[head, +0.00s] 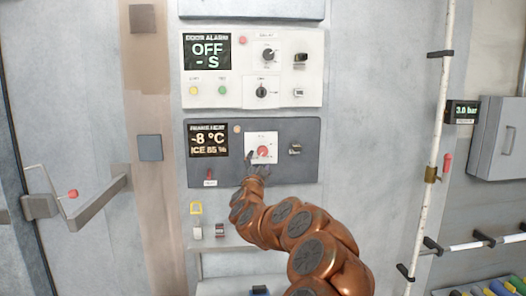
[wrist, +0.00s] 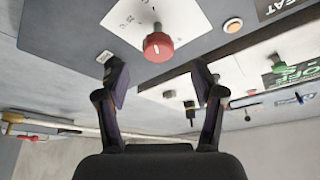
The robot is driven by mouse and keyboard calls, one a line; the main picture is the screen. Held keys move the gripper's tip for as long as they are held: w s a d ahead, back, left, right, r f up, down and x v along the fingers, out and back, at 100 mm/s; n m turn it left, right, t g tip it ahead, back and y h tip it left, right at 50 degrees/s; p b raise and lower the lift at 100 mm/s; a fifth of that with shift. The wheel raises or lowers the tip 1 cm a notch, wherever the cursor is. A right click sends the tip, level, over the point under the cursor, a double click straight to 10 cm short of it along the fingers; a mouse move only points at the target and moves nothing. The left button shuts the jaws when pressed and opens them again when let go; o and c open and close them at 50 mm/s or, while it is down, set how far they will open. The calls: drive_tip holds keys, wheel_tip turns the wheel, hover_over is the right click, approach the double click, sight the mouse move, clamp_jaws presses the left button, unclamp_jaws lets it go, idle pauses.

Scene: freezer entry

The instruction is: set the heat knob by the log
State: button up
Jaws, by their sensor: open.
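The heat knob (head: 263,151) is a small red dial on a white plate. The plate sits on the dark grey frame heat panel (head: 226,164). In the wrist view the red knob (wrist: 157,46) shows large, with a white mark on its face. My gripper (head: 256,168) is just below the knob in the head view and partly covers the plate's lower edge. In the wrist view my gripper (wrist: 160,80) is open, its fingers spread left and right and the knob beyond them, apart from both. The panel display (head: 208,140) reads -8 °C and ICE 85 %. I cannot make out a log.
A switch (head: 295,149) is right of the knob. A white pipe (head: 432,140) runs at right.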

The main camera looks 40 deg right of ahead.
sight(262, 153)
drive_tip(key=shift+s+p+x, duration=0.2)
drive_tip(key=shift+p+x, duration=0.75)
drive_tip(key=shift+x, duration=1.4)
drive_tip(key=shift+p+x, duration=0.55)
drive_tip(key=shift+x, duration=1.1)
drive_tip(key=c, duration=1.2)
drive_tip(key=shift+o, duration=0.2)
